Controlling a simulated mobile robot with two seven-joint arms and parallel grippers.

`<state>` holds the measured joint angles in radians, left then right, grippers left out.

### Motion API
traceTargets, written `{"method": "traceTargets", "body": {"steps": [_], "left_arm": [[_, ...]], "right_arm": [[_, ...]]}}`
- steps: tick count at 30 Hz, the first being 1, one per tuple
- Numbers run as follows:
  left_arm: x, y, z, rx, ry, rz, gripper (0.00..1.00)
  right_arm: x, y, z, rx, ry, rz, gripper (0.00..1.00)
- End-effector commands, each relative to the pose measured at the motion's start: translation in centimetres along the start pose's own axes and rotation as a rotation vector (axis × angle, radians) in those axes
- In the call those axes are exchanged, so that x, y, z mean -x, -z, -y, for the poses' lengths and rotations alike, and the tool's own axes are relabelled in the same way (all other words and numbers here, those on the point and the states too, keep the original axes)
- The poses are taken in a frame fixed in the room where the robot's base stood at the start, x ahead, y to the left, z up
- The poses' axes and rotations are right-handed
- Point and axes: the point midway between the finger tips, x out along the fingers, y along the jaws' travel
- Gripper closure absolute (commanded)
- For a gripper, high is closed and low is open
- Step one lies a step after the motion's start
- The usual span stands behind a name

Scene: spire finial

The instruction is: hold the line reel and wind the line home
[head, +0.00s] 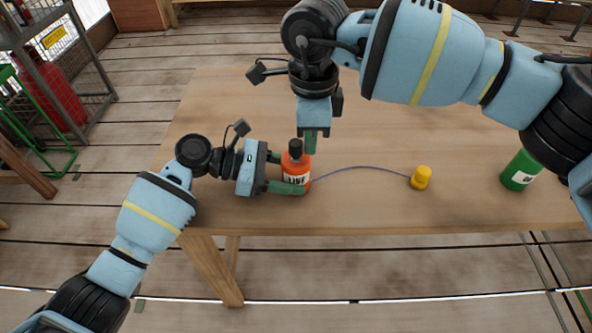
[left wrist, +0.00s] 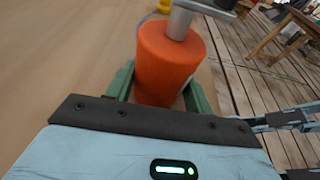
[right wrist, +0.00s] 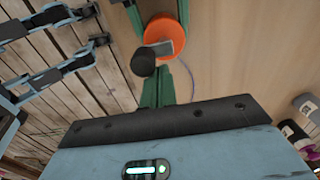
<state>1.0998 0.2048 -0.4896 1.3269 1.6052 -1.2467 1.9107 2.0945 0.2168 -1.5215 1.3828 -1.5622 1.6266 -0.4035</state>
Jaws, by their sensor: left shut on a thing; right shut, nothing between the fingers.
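The orange line reel (head: 296,172), with a white label, stands upright on the table. My left gripper (head: 284,172) is shut around its body, and the green fingers flank the orange cylinder (left wrist: 168,62) in the left wrist view. A grey crank arm (left wrist: 181,22) sits on the reel's top and carries a dark knob (right wrist: 143,63). My right gripper (head: 310,147) is shut and empty above the reel. In the right wrist view its fingertips are close beside the knob; I cannot tell if they touch it. The purple line (head: 362,168) runs across the table to a yellow end piece (head: 421,178).
The wooden table (head: 400,120) is mostly clear around the line. A green bottle-like container (head: 520,171) stands at the right near the front edge. A metal cage with a red cylinder (head: 55,90) stands on the deck at the left.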

Motion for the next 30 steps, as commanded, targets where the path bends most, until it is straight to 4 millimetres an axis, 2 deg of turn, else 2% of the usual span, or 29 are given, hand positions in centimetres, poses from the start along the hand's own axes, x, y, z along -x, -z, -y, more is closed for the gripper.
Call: {"method": "traceTargets", "body": {"steps": [30], "left_arm": [[0.0, -0.05, -0.01, 0.0, 0.0, 0.001, 0.61]], "right_arm": [[-0.04, -0.5, -0.69, 0.002, -0.001, 0.0, 1.0]]}}
